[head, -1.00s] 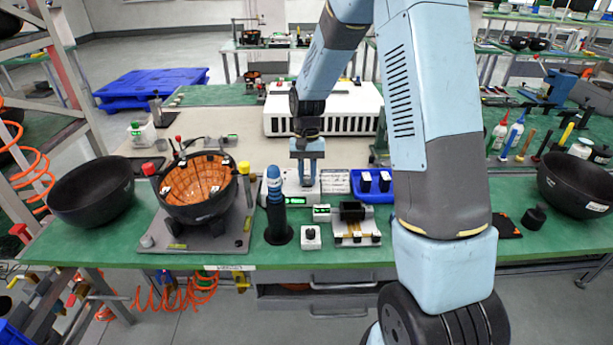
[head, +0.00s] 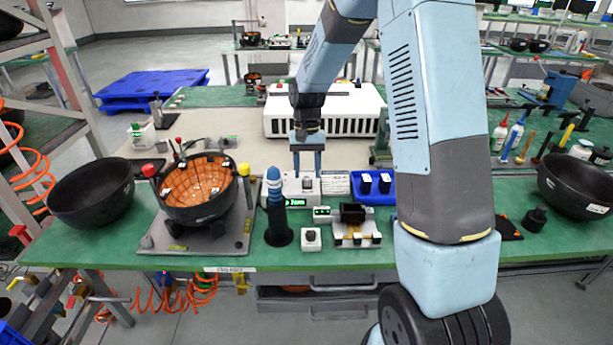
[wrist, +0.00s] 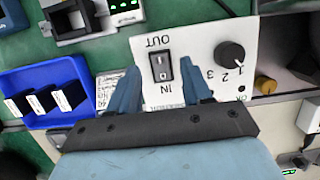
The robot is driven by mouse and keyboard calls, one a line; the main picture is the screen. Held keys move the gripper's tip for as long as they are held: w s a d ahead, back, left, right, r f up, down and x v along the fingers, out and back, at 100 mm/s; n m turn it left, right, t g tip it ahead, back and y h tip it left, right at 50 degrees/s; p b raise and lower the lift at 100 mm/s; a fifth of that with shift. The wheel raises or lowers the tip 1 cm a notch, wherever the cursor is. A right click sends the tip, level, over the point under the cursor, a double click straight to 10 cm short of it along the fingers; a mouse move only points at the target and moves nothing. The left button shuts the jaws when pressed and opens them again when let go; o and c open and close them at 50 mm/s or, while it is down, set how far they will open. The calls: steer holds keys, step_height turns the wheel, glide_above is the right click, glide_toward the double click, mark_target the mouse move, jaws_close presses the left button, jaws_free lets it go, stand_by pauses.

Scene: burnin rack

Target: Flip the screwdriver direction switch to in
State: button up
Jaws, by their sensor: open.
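The direction switch (wrist: 161,66) is a black rocker on a white panel, with OUT printed on its upper side and IN on its lower side in the wrist view, both upside down. Which side is pressed I cannot tell. The white screwdriver control box (head: 304,187) stands on the green bench in the head view; its panel also shows in the wrist view (wrist: 212,45). My gripper (head: 307,174) is open and empty above the box. In the wrist view its blue fingers flank the switch; contact cannot be judged. A blue and black screwdriver (head: 274,186) stands upright in a black holder.
A black knob (wrist: 230,54) marked 1, 2, 3 sits beside the switch. A blue bin (head: 374,199) with black parts is right of the box. A small fixture (head: 356,240) and white button box (head: 311,238) are in front. A bowl assembly (head: 200,212) is left.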

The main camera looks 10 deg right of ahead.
steer(key=v, duration=1.1)
steer(key=shift+r, duration=0.1)
steer(key=s+d+r+n+t, duration=0.1)
steer(key=s+d+r+t, duration=0.1)
steer(key=s+r, duration=0.5)
steer(key=s+d+r+t, duration=0.25)
steer(key=s+r, duration=0.25)
steer(key=s, duration=0.3)
steer(key=s+d+t, duration=0.1)
steer(key=s+t, duration=0.1)
steer(key=s, duration=0.5)
steer(key=s+d+r+n+t, duration=0.1)
steer(key=s+t, duration=0.1)
steer(key=s, duration=0.5)
steer(key=shift+d+r+h, duration=0.3)
steer(key=shift+d, duration=0.05)
steer(key=shift+s+f, duration=0.15)
steer(key=shift+s, duration=0.35)
steer(key=shift+c, duration=0.6)
